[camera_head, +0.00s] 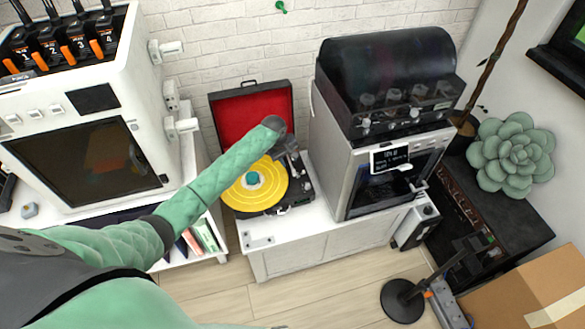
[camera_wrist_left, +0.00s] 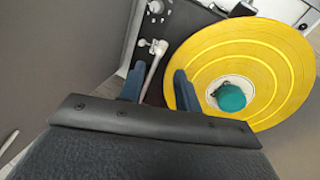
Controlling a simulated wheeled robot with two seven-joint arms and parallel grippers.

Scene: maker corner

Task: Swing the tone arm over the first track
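The record player shows in the head view with its red-lined lid (camera_head: 252,125) standing open. A yellow record (camera_head: 243,196) with a teal centre piece (camera_head: 253,178) lies on it. In the left wrist view, the pale tone arm (camera_wrist_left: 152,72) stands beside the yellow record (camera_wrist_left: 255,48), off its edge. My left gripper (camera_head: 294,158) is over the right side of the player. Its two blue fingers are apart in the left wrist view (camera_wrist_left: 160,80), with the tone arm between them. I see no clear contact. The tone arm's lower end is hidden behind the gripper body. My right gripper is out of view.
A white cabinet (camera_head: 300,233) bears the player. A silver machine with a dark hood (camera_head: 388,70) stands close on the right. A large white machine (camera_head: 150,95) stands on the left. The raised lid stands behind the record.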

